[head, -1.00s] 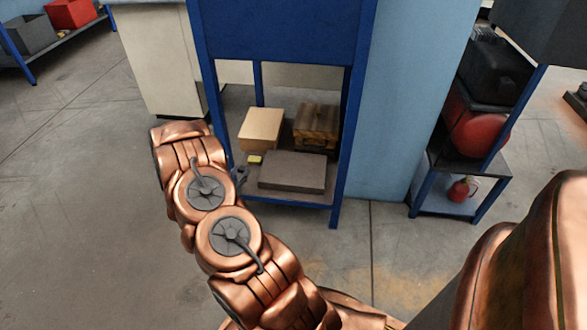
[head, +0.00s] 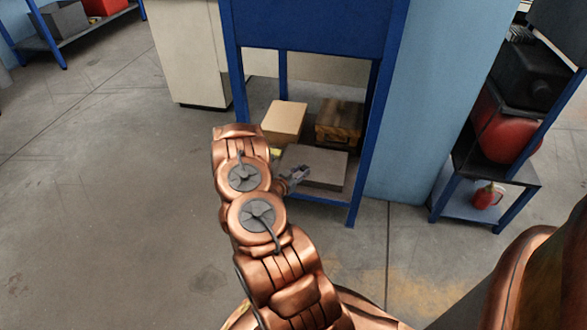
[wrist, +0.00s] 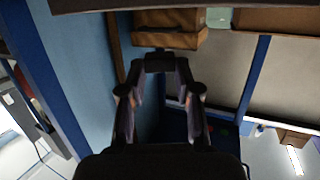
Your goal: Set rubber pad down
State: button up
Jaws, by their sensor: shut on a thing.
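My gripper (head: 300,171) reaches in at the front of the lower shelf of the blue stand, above or just before a wide grey slab (head: 325,172). In the wrist view my gripper's fingers (wrist: 160,65) close at their tips on a small dark piece, the rubber pad (wrist: 160,61). The pad is seen almost edge-on and is hard to tell from the dark fingertips. In the head view it cannot be made out clearly. The gap between pad and slab cannot be judged.
Behind the slab are a tan box (head: 284,121) and a brown wooden box (head: 338,122). A small yellow thing (head: 275,153) is partly hidden by my arm. Blue posts (head: 362,150) flank the shelf opening. A rack with a red canister (head: 487,195) stands at right.

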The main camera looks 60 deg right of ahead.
jog(key=b, duration=0.2)
send_over(292, 166)
jog(key=s+a, duration=0.1)
jog(key=a, duration=0.1)
jog(key=shift+s+d+f, duration=0.1)
jog(key=shift+d+f, duration=0.15)
jog(key=shift+f, duration=0.15)
notch_tip(292, 166, down, 4)
jog(key=shift+d+r+b, duration=0.1)
jog(key=shift+r+b, duration=0.1)
jog(key=shift+b, duration=1)
jog(key=shift+r, duration=0.1)
jog(key=o, duration=0.8)
jog(key=shift+o, duration=0.2)
jog(key=shift+r, duration=0.1)
jog(key=p+v, duration=0.4)
jog(key=v, duration=0.8)
jog(key=shift+p, duration=0.3)
